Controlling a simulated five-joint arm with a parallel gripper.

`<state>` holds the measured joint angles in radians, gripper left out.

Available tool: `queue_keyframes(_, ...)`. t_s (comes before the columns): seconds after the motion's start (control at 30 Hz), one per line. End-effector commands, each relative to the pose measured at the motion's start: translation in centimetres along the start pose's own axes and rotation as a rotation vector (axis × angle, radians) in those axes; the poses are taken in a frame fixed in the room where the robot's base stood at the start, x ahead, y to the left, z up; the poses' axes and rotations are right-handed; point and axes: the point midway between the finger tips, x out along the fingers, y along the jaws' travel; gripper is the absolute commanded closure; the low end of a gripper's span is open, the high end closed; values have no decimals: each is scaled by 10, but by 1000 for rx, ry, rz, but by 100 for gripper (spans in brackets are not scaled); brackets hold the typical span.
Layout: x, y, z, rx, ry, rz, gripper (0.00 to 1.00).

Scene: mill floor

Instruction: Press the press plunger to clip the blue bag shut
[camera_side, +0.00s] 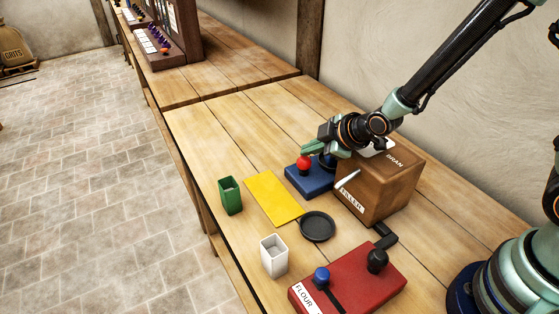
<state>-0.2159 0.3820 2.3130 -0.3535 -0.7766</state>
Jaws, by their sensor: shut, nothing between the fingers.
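A red ball-shaped knob (304,162) stands on a low blue block (302,181) near the middle of the table; it looks like the press plunger. A dark blue shape (327,161) shows beside the knob, partly hidden under my wrist; I cannot tell if it is the blue bag. My gripper (307,149) is shut and empty, with its green fingers just above and behind the red knob. I cannot tell whether they touch it.
A brown box (388,187) marked FILLER and BRAN stands close right of the block. A yellow mat (273,199), a green open container (230,195), a black dish (317,226), a white open container (273,256) and a red FLOUR box (350,283) lie around.

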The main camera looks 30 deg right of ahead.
Motion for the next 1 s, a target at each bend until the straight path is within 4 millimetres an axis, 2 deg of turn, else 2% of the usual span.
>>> queue_keyframes(1.0, 10, -4, 5, 8, 3, 4, 100)
